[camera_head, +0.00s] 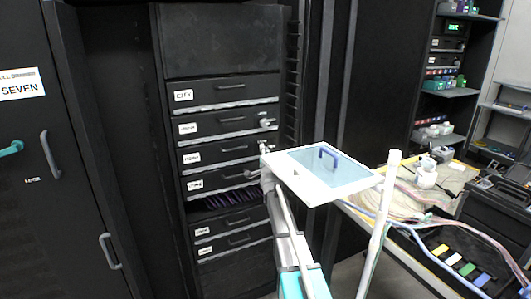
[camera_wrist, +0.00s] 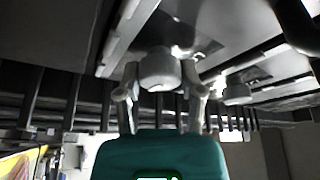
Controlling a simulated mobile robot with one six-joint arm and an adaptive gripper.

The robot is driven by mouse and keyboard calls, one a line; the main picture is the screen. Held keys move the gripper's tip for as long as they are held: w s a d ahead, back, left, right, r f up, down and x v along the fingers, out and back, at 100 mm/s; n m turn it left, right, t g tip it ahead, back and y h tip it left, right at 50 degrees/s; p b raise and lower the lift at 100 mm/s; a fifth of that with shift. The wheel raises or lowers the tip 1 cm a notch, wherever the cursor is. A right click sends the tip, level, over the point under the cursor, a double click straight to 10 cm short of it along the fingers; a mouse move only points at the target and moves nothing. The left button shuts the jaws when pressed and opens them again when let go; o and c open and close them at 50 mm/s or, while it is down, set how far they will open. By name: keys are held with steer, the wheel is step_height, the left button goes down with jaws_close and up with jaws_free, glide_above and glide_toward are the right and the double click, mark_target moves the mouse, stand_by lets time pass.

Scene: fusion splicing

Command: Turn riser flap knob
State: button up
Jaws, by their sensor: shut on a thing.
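In the wrist view a pale round knob (camera_wrist: 158,68) stands out from the dark cabinet front. My gripper (camera_wrist: 160,84) is shut on it, with one finger at each side of the knob. A second pale knob (camera_wrist: 237,94) sticks out to the right, clear of the fingers. In the head view the dark cabinet (camera_head: 222,40) has labelled drawer fronts, and pale knobs (camera_head: 267,123) show at their right side. My gripper's fingertips are not clear in the head view; the arm reaches up to the lower drawers' right edge. Which way the held knob is turned cannot be told.
At right a workbench carries cables and a black tray with coloured pieces (camera_head: 460,262). Shelves (camera_head: 450,92) with small items stand behind. A tall dark door (camera_head: 40,200) is at left.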

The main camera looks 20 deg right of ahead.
steer(key=shift+n, duration=0.4)
steer(key=n+t+y+b, duration=0.1)
steer(key=n, duration=0.3)
steer(key=shift+f+n+t+y+b, duration=0.1)
steer(key=shift+n+t+y+b, duration=0.2)
steer(key=shift+t+y+b, duration=0.1)
steer(key=n+y, duration=0.1)
steer(key=n, duration=0.2)
steer(key=n+t+y, duration=0.1)
steer(key=n+y, duration=0.1)
steer(key=n, duration=0.1)
steer(key=shift+w+n+b, duration=0.1)
steer(key=shift+n+b, duration=0.2)
steer(key=shift+b, duration=0.1)
steer(key=n+y, duration=0.2)
steer(key=n, duration=0.1)
steer(key=n+y, duration=0.2)
steer(key=n, duration=0.1)
steer(key=shift+r+n, duration=0.2)
steer(key=shift+n, duration=0.1)
steer(key=n+y, duration=0.1)
steer(key=n, duration=0.2)
steer(key=n+g+y+p, duration=0.1)
steer(key=n, duration=0.2)
steer(key=shift+y, duration=0.4)
steer(key=shift+f+g, duration=0.1)
steer(key=shift+g, duration=0.2)
steer(key=o, duration=1.2)
steer(key=shift+c, duration=0.2)
